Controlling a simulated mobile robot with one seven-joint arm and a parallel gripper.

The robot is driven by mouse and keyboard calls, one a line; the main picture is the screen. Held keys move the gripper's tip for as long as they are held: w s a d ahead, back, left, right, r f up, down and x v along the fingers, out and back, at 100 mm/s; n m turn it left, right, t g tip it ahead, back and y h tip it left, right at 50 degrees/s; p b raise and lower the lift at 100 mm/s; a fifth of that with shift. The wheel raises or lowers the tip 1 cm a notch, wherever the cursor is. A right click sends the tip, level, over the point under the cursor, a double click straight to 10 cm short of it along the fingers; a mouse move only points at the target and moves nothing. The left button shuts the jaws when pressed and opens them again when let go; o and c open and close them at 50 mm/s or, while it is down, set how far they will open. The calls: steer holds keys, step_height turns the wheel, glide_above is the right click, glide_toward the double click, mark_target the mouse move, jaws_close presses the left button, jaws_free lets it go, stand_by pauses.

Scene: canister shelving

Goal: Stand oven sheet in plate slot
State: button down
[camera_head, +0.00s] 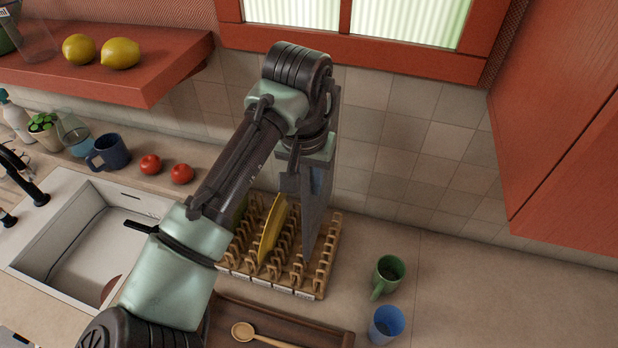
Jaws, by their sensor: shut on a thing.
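The oven sheet (314,213) is a flat grey panel, seen nearly edge-on and upright. My gripper (301,185) is shut on it, with the fingers largely hidden behind my wrist. The sheet's lower end is over or among the right-hand rows of the wooden plate rack (318,290); I cannot tell whether it touches the rack's base. The rack has several rows of upright pegs and stands on the counter. A yellow plate (272,229) stands on edge in the rack, left of the sheet. My arm hides the rack's left side.
A green mug (388,275) and a blue cup (386,324) stand right of the rack. A brown tray (325,331) with a wooden spoon (262,335) lies in front. The sink (60,236) is at left. A red shelf (150,81) and red cabinet (560,130) flank the arm.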

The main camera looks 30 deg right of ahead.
steer(key=shift+f+b, duration=4.45)
steer(key=shift+f, duration=3.55)
steer(key=shift+s+f, duration=0.15)
steer(key=shift+f, duration=0.1)
